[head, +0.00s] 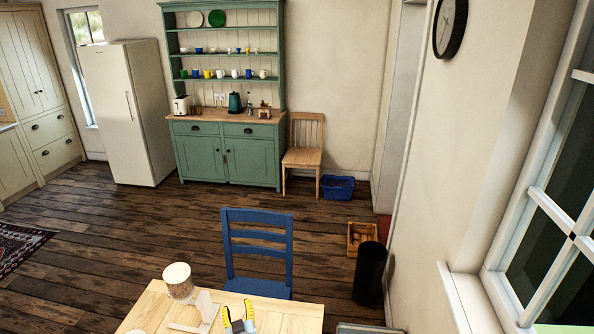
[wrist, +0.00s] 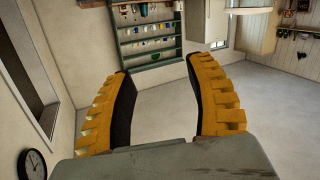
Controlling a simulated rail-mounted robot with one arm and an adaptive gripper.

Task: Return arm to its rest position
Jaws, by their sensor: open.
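My gripper (head: 238,318) shows at the bottom edge of the head view, over the near part of the wooden table (head: 285,312). Its two yellow fingers stand apart with a gap between them. In the wrist view my gripper (wrist: 160,72) is open, with nothing between its dark inner pads. Most of my arm is out of the head view.
A jar with a pale lid (head: 178,282) and a white upright piece (head: 206,306) stand left of my gripper. A blue chair (head: 257,250) is at the table's far side. A black bin (head: 369,273) stands right. A green dresser (head: 225,155) is at the back wall.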

